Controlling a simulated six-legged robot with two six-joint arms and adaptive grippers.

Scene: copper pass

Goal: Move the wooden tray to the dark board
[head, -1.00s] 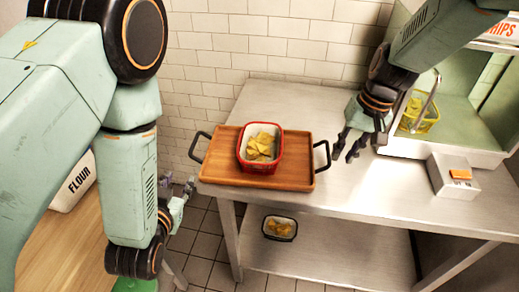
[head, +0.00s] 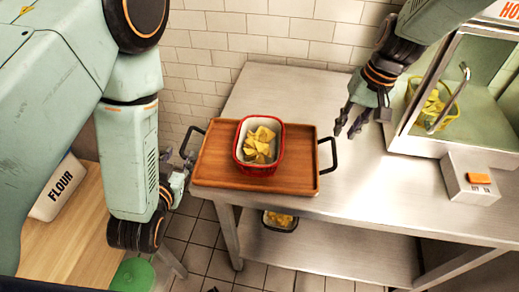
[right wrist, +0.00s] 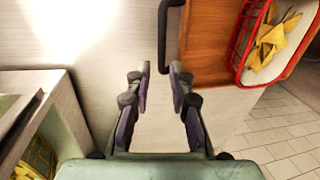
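The wooden tray (head: 215,165) lies on the steel table, its left end near the table's left edge. It has a black handle at each end. A red-rimmed white dish of yellow chips (head: 259,147) stands on it. My right gripper (head: 348,128) is open and empty, just right of the tray's right handle (head: 333,153). In the right wrist view the handle (right wrist: 166,40) shows ahead of the open fingers (right wrist: 160,78), apart from them. My left gripper (head: 178,165) is left of the tray's left handle (head: 187,141), partly hidden by my arm; its fingers are unclear. No dark board is clearly seen.
A chip warmer cabinet (head: 487,100) with a yellow basket (head: 432,103) stands at the right, a box with an orange button (head: 470,180) before it. A second dish (head: 280,221) sits on the lower shelf (head: 340,255). A flour bag (head: 58,188) lies on a wooden counter (head: 60,240) at left.

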